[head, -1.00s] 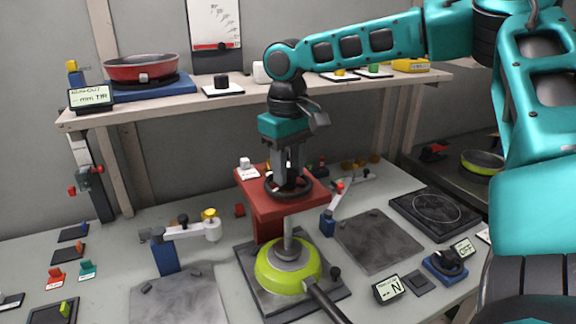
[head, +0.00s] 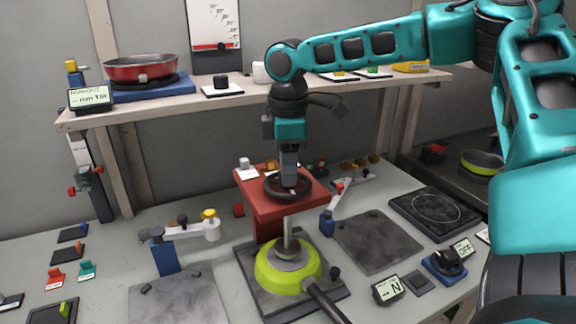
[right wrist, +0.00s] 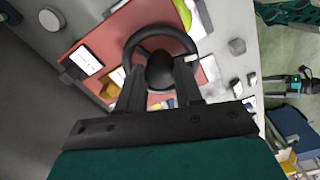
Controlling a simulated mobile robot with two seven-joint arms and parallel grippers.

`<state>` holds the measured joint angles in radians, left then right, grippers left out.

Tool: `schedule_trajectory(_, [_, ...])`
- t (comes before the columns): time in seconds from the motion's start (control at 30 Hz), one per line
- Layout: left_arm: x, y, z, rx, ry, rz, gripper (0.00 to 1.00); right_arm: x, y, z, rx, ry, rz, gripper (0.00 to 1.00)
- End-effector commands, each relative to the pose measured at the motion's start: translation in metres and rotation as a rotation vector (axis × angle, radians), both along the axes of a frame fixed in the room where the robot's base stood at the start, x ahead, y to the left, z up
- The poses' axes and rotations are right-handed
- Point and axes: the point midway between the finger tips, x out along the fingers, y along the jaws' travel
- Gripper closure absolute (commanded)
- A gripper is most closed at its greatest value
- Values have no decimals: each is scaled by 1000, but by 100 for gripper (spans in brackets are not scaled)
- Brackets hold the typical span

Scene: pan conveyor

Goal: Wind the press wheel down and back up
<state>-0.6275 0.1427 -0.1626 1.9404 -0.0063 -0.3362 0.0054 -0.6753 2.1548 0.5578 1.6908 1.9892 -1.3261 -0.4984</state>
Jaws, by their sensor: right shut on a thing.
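The red press (head: 267,225) stands in the middle of the table. Its black wheel (head: 272,189) lies flat on top and also shows in the right wrist view (right wrist: 134,42). My right gripper (head: 289,184) points straight down and is shut on the hub of the wheel; in the right wrist view its two fingers (right wrist: 160,88) lie either side of the round hub. The press spindle (head: 288,232) reaches down onto the dark centre of a lime-green pan (head: 262,281), which lies upside down on a dark plate. My left gripper is not in view.
A small display reading N (head: 388,289) stands right of the pan's handle (head: 328,303). A blue stand with a white arm (head: 184,233) is left of the press. A red pan (head: 141,68) sits on the shelf behind. A grey plate (head: 376,241) at right is bare.

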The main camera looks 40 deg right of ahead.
Motion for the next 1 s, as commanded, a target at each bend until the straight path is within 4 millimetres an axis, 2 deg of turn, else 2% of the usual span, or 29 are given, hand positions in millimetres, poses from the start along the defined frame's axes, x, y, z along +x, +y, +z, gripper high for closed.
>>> schedule_trajectory(0.4, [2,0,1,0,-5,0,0,0,-1,0,-2,1,174,95])
schedule_trajectory(0.93, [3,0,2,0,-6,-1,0,0,-1,0,-3,1,193,95])
schedule_trajectory(0.97, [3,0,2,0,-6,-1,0,0,-1,0,-3,1,193,62])
schedule_trajectory(1.0, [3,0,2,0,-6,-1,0,0,-1,0,-3,1,193,58])
